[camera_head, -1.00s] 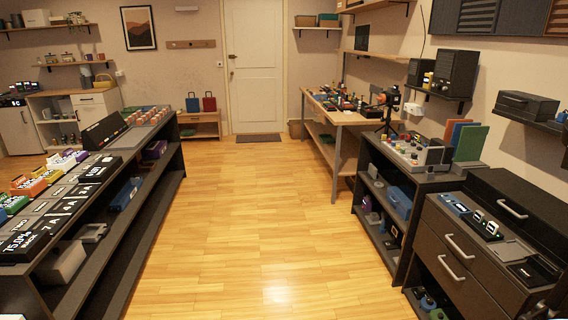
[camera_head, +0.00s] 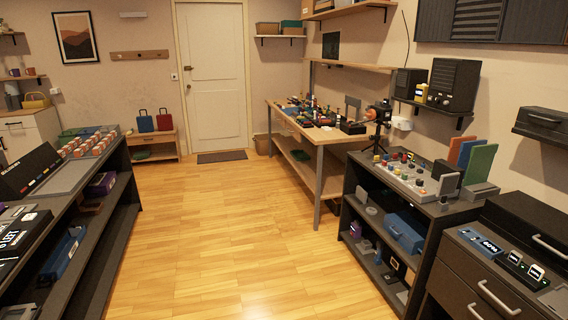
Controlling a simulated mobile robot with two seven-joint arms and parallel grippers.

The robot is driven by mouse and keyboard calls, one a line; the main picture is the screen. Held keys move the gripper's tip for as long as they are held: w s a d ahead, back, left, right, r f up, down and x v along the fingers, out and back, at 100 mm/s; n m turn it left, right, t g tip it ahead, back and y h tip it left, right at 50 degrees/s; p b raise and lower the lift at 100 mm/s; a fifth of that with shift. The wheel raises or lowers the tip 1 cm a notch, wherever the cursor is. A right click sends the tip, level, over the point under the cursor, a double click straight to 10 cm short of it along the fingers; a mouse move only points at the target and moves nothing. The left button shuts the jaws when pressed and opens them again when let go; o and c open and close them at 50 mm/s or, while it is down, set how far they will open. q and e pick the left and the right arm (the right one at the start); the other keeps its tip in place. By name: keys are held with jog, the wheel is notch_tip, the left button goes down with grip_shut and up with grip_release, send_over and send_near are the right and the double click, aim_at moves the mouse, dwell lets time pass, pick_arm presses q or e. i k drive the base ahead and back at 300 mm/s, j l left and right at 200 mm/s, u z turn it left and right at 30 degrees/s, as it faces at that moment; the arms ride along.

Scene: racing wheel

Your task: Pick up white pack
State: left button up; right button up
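I cannot make out a clear white pack in this view. Small white-topped items (camera_head: 535,271) stand on a dark device on the cabinet at the right; they are too small to name. A small white item (camera_head: 402,123) is on the wall at the back right, below the speaker shelf. Neither of my grippers shows in the head view.
A dark shelf unit (camera_head: 118,222) runs along the left. A wooden workbench (camera_head: 318,137) with many small items stands at the back right. A dark cabinet (camera_head: 452,284) and a low shelf unit (camera_head: 424,209) line the right. The wooden floor (camera_head: 235,225) between is clear.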

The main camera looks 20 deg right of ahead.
aim_at(535, 271)
jog(key=i+z, duration=0.4)
jog(key=i, duration=0.2)
jog(key=i+z, duration=0.85)
jog(key=i+j+z, duration=0.1)
jog(key=z, duration=0.25)
jog(key=i+j+z, duration=0.25)
jog(key=i+z, duration=0.15)
jog(key=i+j+z, duration=0.1)
jog(key=z, duration=0.25)
jog(key=i+j+z, duration=0.15)
jog(key=i+z, duration=0.25)
jog(key=i+j+z, duration=0.1)
jog(key=z, duration=0.25)
jog(key=i+j+z, duration=0.4)
jog(key=j+z, duration=0.2)
jog(key=j, duration=0.15)
